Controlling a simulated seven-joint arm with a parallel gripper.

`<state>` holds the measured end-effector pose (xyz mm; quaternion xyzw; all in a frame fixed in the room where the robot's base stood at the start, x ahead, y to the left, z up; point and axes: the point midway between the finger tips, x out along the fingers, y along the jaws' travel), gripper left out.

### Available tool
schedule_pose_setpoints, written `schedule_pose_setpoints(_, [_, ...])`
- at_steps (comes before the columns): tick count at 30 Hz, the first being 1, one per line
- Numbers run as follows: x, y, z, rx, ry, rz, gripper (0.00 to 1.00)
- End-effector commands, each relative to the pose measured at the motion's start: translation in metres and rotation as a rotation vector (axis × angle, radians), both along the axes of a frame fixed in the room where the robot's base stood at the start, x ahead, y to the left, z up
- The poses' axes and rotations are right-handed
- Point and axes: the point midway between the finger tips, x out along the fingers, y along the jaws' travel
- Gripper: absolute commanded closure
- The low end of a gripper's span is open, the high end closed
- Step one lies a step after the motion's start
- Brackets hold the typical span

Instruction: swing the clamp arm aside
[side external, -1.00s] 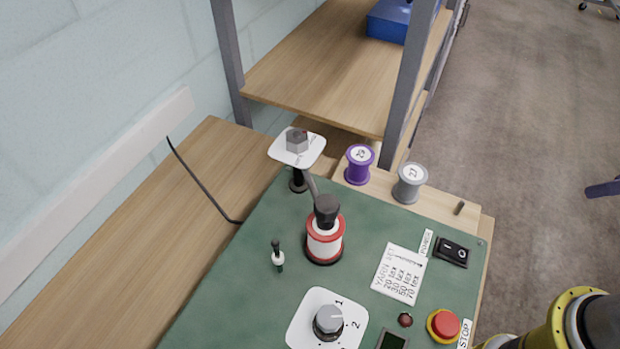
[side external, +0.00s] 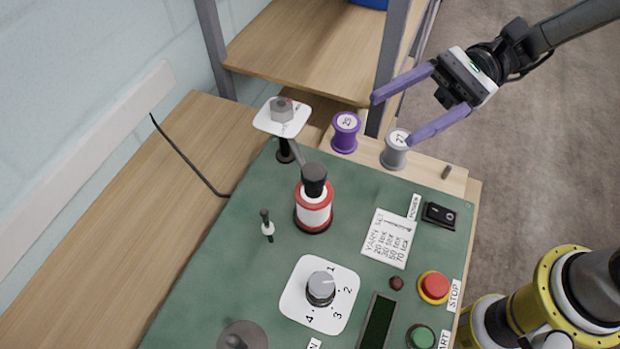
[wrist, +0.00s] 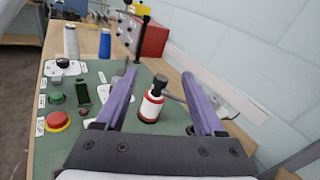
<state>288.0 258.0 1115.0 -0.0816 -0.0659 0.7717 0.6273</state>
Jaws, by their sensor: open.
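The clamp arm (side external: 298,152) is a short grey bar. It runs from a dark post (side external: 285,150) at the back of the green panel to a black knob (side external: 314,174) on top of a red-and-white spool (side external: 314,208). In the wrist view the spool (wrist: 151,107) and knob (wrist: 160,82) show between my fingers, with the bar partly hidden by the right finger. My gripper (side external: 392,118) has two purple fingers spread apart with nothing between them. It is above and to the right of the clamp, apart from it, over the loose spools in the side view.
A purple spool (side external: 345,133) and a grey spool (side external: 395,149) stand on the wooden ledge. A white plate with a hex knob (side external: 282,112) sits above the post. A small toggle (side external: 267,228) and a dial (side external: 321,286) are on the panel nearby. A shelf (side external: 300,50) rises behind.

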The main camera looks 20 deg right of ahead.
Motion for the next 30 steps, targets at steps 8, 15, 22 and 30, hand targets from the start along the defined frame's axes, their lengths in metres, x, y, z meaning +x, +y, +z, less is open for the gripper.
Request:
schedule_pose_setpoints(8, [0.018, 0.015, -0.062, 0.006, 0.201, -0.015, 0.30])
schedule_pose_setpoints(15, [0.013, 0.033, -0.067, 0.002, 0.212, -0.005, 0.30])
schedule_pose_setpoints(22, [0.003, 0.074, -0.067, 0.001, 0.212, -0.003, 0.30])
schedule_pose_setpoints(30, [-0.006, 0.124, -0.067, 0.001, 0.210, -0.004, 0.30])
